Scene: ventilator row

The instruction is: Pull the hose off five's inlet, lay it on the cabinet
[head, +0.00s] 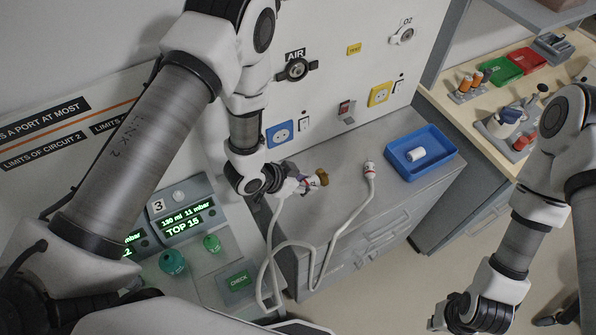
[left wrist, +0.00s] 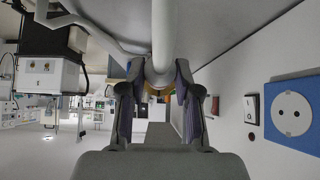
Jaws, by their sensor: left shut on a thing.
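My left gripper (head: 284,186) is shut on the end piece of a white hose (head: 273,240), above the left part of the grey cabinet top (head: 335,205). A brown-gold tip (head: 322,177) shows just beyond the fingers. In the left wrist view the hose (left wrist: 162,35) runs between the two fingers (left wrist: 157,88). The hose hangs down in a loop past the cabinet front; its other end (head: 370,168) lies on the cabinet top. A unit marked 3 (head: 182,215) shows; no unit marked five can be made out. My right gripper (head: 458,314) is low at the right, its jaws unclear.
A blue tray (head: 448,142) with a white cylinder stands on the cabinet's right part. The wall behind has sockets and AIR (head: 297,69) and O2 (head: 403,34) outlets. A side bench at the right holds bins and bottles.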

